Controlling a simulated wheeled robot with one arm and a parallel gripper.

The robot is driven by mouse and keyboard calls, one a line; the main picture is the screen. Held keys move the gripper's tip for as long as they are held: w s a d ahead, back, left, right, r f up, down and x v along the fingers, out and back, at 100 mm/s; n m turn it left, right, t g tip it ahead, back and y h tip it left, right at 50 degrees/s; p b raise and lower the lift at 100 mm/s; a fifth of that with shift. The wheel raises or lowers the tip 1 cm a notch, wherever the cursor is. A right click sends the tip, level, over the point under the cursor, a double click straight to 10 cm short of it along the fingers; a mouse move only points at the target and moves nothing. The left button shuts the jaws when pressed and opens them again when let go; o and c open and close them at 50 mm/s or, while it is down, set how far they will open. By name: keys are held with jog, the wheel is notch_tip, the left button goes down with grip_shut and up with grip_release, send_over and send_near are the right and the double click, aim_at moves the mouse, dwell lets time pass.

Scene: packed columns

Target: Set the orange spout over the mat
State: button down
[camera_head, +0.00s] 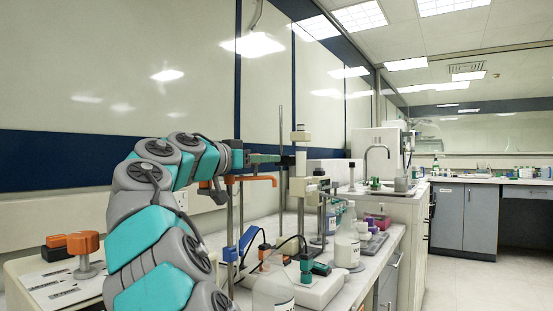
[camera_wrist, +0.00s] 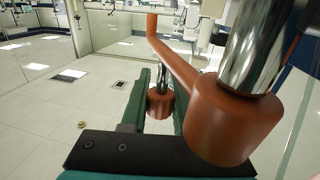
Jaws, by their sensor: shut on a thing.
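The orange spout (camera_head: 255,179) is a thin bar with a downturned end on an upright steel post above the bench. In the wrist view its thick orange hub (camera_wrist: 232,120) sits around the chrome post (camera_wrist: 262,45), and its bar runs away to the upper left. My gripper (camera_head: 284,159) reaches right over the spout. In the wrist view, my gripper (camera_wrist: 160,98) has its dark green fingers on either side of a short chrome pin with an orange base, which appears to be the spout's handle. The fingers partly hide it. I cannot make out the mat in either view.
A sink tap (camera_head: 377,162) stands farther back. An orange-and-grey device (camera_head: 85,250) is at the left. Open floor lies at the right.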

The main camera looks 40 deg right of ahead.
jog(key=shift+s+m+g+p, duration=0.35)
jog(key=shift+m+g, duration=0.15)
jog(key=shift+g, duration=0.3)
jog(key=shift+s, duration=0.1)
jog(key=c, duration=0.7)
grip_release()
jog(key=shift+o, duration=0.2)
jog(key=shift+f, duration=0.1)
